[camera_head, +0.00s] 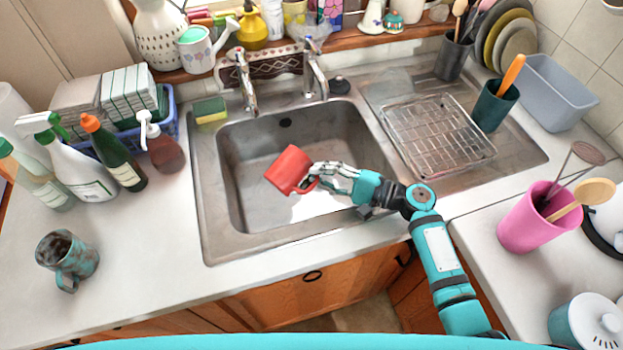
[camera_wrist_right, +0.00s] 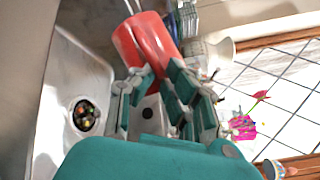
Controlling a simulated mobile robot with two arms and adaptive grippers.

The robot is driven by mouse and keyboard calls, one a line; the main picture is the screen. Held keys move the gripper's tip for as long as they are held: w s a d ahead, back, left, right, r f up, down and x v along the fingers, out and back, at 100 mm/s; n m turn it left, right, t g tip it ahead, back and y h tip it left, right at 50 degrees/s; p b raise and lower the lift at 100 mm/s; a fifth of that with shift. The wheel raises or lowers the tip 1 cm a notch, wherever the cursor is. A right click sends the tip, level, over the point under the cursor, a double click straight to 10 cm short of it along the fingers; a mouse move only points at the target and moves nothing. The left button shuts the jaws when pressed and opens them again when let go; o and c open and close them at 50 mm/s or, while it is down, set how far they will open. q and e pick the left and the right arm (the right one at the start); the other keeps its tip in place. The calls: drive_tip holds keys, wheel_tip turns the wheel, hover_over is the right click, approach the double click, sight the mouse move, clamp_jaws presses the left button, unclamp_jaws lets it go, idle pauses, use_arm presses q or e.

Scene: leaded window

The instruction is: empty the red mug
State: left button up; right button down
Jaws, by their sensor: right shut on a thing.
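The red mug (camera_head: 287,169) is tilted over the steel sink basin (camera_head: 245,190), and its inside is hidden from me. My right gripper (camera_head: 316,174) is shut on the mug at its handle side, to the right of its body. In the right wrist view, the red mug (camera_wrist_right: 146,40) shows beyond the fingers of my right gripper (camera_wrist_right: 158,85). My left gripper is not in view.
Two taps (camera_head: 313,70) stand at the sink's back edge. A wire rack (camera_head: 437,138) lies on the drainer at right. A yellow-green sponge (camera_head: 210,110) lies at the back left corner. A round dark opening (camera_wrist_right: 85,115) with colored bits shows in the wrist view.

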drive_tip(key=shift+s+d+r+m+t+y+p, duration=0.1)
drive_tip(key=shift+s+d+m+t+y+p, duration=0.1)
drive_tip(key=shift+m, duration=0.45)
drive_tip(key=shift+s+d+m+t+y+p, duration=0.1)
drive_tip(key=shift+s+m, duration=0.1)
drive_tip(key=shift+m, duration=0.45)
idle(2.0)
drive_tip(key=shift+r+m, duration=0.15)
drive_tip(key=shift+m, duration=0.35)
idle(0.5)
drive_tip(key=shift+d+m+t+y, duration=0.3)
drive_tip(key=shift+m+t, duration=0.2)
drive_tip(key=shift+m, duration=0.1)
idle(0.9)
drive_tip(key=shift+s, duration=0.15)
